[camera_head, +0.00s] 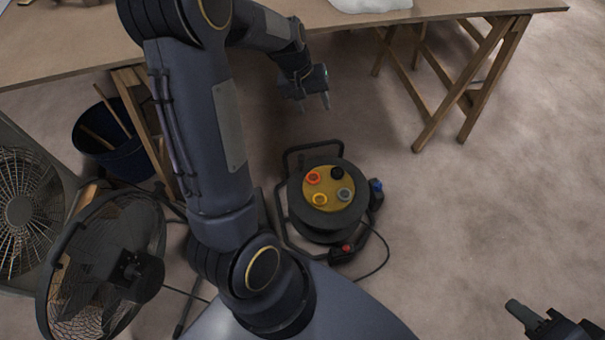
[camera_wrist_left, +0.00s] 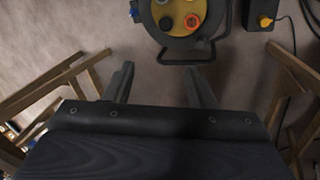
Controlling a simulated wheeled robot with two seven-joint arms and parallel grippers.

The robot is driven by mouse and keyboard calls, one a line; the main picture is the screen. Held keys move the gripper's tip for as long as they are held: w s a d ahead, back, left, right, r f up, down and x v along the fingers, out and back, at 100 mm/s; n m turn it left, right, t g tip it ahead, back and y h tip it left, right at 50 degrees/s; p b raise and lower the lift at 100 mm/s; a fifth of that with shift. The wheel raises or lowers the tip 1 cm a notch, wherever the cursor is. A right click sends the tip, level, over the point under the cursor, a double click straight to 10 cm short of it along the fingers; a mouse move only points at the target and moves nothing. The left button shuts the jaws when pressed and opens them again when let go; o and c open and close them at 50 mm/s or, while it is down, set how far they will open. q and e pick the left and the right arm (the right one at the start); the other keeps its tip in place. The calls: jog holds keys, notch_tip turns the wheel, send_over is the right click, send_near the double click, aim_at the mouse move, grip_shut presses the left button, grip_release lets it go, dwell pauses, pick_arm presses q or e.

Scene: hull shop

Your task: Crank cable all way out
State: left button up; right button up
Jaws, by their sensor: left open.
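A black cable reel (camera_head: 328,222) with a yellow disc face stands on the floor, in front of the table. Its disc carries several round coloured pieces; which one is a crank knob I cannot tell. A dark cable (camera_head: 385,258) curves over the floor at its right. My left gripper (camera_head: 314,102) is open and empty, beyond the reel near the table edge and apart from it. In the left wrist view the open fingers (camera_wrist_left: 160,85) point toward the reel (camera_wrist_left: 183,42), which is cut off at the top. My right gripper (camera_head: 520,312) is partly visible at the bottom right.
A wooden table (camera_head: 430,10) on trestles (camera_head: 470,90) spans the back. A black fan (camera_head: 105,265), another fan (camera_head: 22,210) and a blue bucket (camera_head: 115,155) crowd the left. A dark box with a yellow knob (camera_wrist_left: 265,20) shows in the wrist view. Floor at right is clear.

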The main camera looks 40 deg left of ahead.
pick_arm(q)
jog(key=n+g+y+b, duration=0.1)
jog(key=g+y+b, duration=0.1)
jog(key=b, duration=0.7)
send_over(301, 161)
jog(key=w, duration=0.1)
notch_tip(301, 161, down, 26)
jog(key=shift+f, duration=0.25)
jog(key=f+b, duration=0.1)
jog(key=f, duration=0.3)
jog(key=f+b, duration=0.2)
jog(key=f, duration=0.2)
jog(key=a+f+b, duration=0.1)
jog(key=f, duration=0.3)
jog(key=shift+w+f, duration=0.15)
jog(key=shift+f, duration=0.1)
pick_arm(e)
notch_tip(301, 161, down, 16)
jog(key=shift+s+f, duration=0.1)
pick_arm(q)
grip_shut()
